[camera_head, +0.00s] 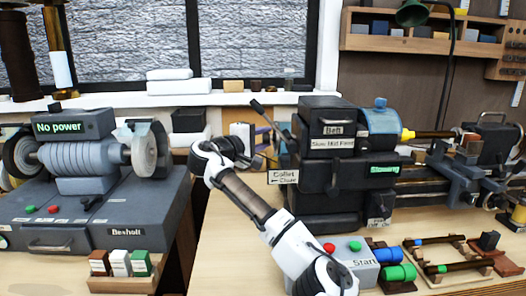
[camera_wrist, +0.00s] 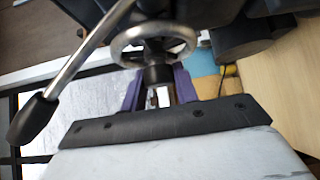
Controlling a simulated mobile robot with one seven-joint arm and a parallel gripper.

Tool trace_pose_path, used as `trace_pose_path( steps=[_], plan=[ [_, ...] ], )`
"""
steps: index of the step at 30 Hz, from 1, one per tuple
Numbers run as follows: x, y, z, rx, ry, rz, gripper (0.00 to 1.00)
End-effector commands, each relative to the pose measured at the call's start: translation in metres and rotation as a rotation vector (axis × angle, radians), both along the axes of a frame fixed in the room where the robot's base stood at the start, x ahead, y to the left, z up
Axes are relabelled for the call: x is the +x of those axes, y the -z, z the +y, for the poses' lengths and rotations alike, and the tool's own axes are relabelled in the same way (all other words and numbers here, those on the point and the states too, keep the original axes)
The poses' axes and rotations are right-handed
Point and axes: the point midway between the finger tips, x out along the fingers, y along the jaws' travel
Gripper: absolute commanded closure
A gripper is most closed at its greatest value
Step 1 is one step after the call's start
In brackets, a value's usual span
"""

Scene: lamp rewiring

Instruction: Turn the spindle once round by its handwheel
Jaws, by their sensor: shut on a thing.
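The handwheel (camera_wrist: 153,45) is a grey metal ring with spokes, at the top middle of the wrist view. A short dark cylindrical grip (camera_wrist: 158,76) sticks out from it toward my gripper. My gripper (camera_wrist: 157,90) has purple fingers, which stand on both sides of this grip and are shut on it. In the head view my gripper (camera_head: 268,138) is at the left end of the dark lathe (camera_head: 330,170). The handwheel cannot be made out clearly there. The spindle itself is hidden inside the headstock.
A lever (camera_wrist: 88,55) with a black knob runs close beside the handwheel; it also shows in the head view (camera_head: 266,115). A "Collet Close" sign (camera_head: 283,177) is below my gripper. A grinder (camera_head: 85,160) reading "No power" stands left. A red-and-green button box (camera_head: 345,262) stands in front.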

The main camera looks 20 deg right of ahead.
Motion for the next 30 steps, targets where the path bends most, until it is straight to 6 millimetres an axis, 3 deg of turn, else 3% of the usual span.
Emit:
trace_pose_path(
  steps=[13, 14, 18, 30],
  plan=[
    [0.0002, 0.0012, 0.0007, -0.007, -0.001, -0.026, 0.93],
    [0.0001, 0.0012, 0.0006, -0.007, -0.001, -0.026, 0.66],
    [0.0, 0.0009, 0.0005, -0.007, 0.0, -0.026, 0.48],
    [-0.0036, 0.002, 0.0082, -0.008, -0.002, -0.027, 0.48]
  ],
)
